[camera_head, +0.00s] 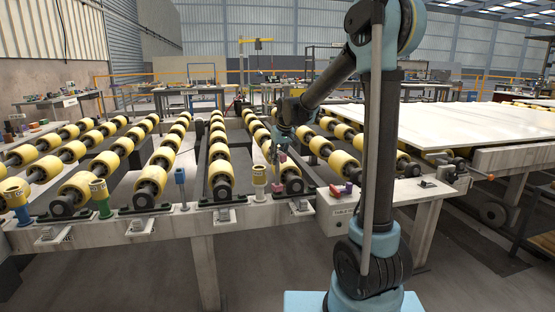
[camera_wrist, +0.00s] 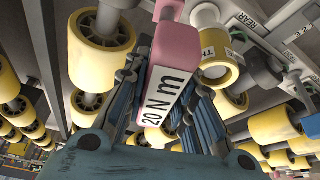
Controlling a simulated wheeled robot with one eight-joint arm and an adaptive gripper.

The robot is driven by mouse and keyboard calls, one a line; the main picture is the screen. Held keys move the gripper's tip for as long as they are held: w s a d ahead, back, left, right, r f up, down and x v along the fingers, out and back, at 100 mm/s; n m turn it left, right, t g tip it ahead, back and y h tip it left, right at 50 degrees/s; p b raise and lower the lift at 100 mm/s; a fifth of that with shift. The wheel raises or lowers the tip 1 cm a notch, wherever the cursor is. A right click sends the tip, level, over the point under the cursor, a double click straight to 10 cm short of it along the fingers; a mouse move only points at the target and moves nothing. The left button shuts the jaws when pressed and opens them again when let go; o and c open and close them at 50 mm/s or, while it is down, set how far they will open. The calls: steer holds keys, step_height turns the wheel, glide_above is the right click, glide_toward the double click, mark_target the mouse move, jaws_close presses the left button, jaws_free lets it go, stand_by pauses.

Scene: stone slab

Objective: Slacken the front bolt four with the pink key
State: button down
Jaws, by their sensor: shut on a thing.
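My gripper (camera_head: 279,143) is over the front part of the roller table, near the front rail (camera_head: 235,216). In the wrist view my gripper (camera_wrist: 163,98) is shut on the pink key (camera_wrist: 180,44), with blue fingers on both sides of it. The key has a white label reading "20 N m". In the head view the pink key (camera_head: 281,157) is small below the fingers, close to a yellow roller. Grey clamp-like fittings (camera_head: 301,206) sit along the front rail. I cannot tell which one is front bolt four, or whether the key touches a bolt.
A pale stone slab (camera_head: 470,124) lies at right.

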steer(key=shift+f, duration=0.75)
stand_by(0.7)
stand_by(0.3)
